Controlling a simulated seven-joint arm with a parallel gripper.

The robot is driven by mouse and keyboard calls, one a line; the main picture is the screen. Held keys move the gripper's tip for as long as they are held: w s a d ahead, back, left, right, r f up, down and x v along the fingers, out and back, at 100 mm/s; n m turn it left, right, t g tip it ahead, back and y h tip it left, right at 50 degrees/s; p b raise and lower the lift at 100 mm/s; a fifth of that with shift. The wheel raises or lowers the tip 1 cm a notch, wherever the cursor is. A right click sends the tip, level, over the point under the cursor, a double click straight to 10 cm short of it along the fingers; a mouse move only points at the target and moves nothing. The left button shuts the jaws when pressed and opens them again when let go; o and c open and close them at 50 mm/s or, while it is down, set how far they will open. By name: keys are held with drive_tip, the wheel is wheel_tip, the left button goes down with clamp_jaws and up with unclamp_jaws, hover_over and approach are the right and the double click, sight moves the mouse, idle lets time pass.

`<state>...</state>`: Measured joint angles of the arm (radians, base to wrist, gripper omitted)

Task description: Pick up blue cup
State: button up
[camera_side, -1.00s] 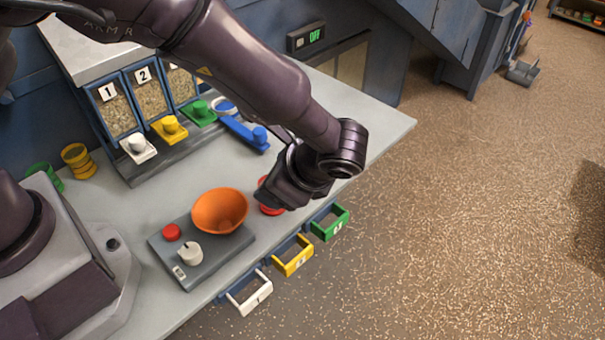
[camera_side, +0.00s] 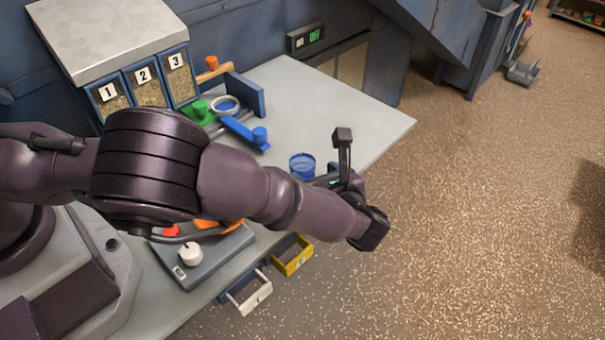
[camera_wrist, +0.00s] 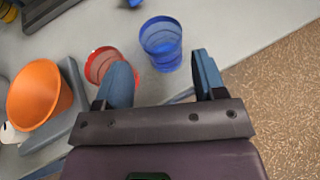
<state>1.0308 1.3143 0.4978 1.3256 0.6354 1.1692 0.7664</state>
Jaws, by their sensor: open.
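The blue cup (camera_side: 302,165) stands upright on the grey table near its right front edge, partly hidden by my arm in the side view. In the wrist view the blue cup (camera_wrist: 162,42) is ahead of my gripper (camera_wrist: 160,82), between the lines of the two fingers and beyond their tips. My gripper is open, with nothing between the fingers. In the side view the gripper end is over the table's front edge, and its fingers are mostly hidden.
A red cup (camera_wrist: 100,66) stands just left of the blue cup, close to my left finger. An orange bowl (camera_wrist: 36,92) sits on a grey scale (camera_side: 215,262). White (camera_side: 250,297) and yellow (camera_side: 292,258) drawers stick out from the front edge. A blue lever (camera_side: 243,133) is behind.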

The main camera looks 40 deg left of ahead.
sight(299, 161)
drive_tip(key=shift+x, duration=3.1)
drive_tip(key=c, duration=0.7)
